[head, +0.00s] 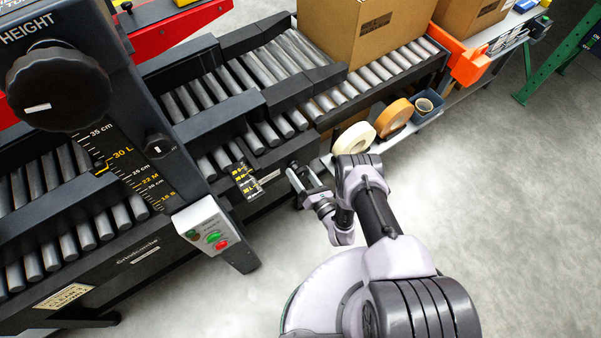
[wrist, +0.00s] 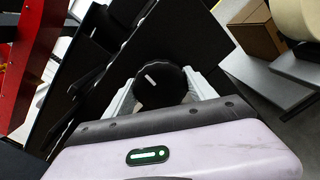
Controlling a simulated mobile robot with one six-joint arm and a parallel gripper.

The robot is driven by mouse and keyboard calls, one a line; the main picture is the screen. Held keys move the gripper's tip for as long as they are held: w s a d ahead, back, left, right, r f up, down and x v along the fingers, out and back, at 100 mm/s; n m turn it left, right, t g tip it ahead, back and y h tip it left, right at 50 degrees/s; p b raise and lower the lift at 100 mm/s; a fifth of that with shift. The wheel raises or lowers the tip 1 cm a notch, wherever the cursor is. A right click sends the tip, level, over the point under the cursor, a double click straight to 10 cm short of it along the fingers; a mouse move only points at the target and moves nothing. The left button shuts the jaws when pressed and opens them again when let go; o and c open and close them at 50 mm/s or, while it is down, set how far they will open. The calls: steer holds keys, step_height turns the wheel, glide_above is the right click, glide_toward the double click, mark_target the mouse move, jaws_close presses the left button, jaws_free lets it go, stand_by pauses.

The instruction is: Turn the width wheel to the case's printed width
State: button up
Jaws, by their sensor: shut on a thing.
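The width wheel (wrist: 158,86) is a round black knob with a short white mark in the wrist view. My gripper (head: 297,177) is at the front side of the machine; in the wrist view its two pale fingers sit on either side of the wheel, shut on it. In the head view the wheel is mostly hidden at the gripper. A black width scale (head: 243,178) with yellow marks lies left of the gripper; its figures are too small to read. The brown case (head: 340,38) stands on the rollers with a dark printed label, too small to read.
The height knob (head: 60,88) and its scale (head: 122,165) are on the post at left. A button box (head: 207,231) with green and red buttons is below. Tape rolls (head: 394,116) lie on a shelf beyond my arm. The floor at right is clear.

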steer(key=m+p, duration=0.1)
steer(key=m, duration=0.3)
steer(key=shift+w+r+p, duration=0.1)
steer(key=shift+p, duration=0.2)
steer(key=m, duration=0.4)
steer(key=shift+m, duration=0.4)
steer(key=m, duration=0.5)
steer(key=shift+g, duration=0.3)
steer(key=m, duration=0.4)
steer(key=shift+m+y, duration=0.3)
steer(key=m, duration=0.9)
steer(key=shift+m, duration=0.3)
steer(key=m, duration=0.4)
steer(key=shift+m, duration=0.3)
steer(key=m, duration=0.4)
steer(key=shift+m+b, duration=0.3)
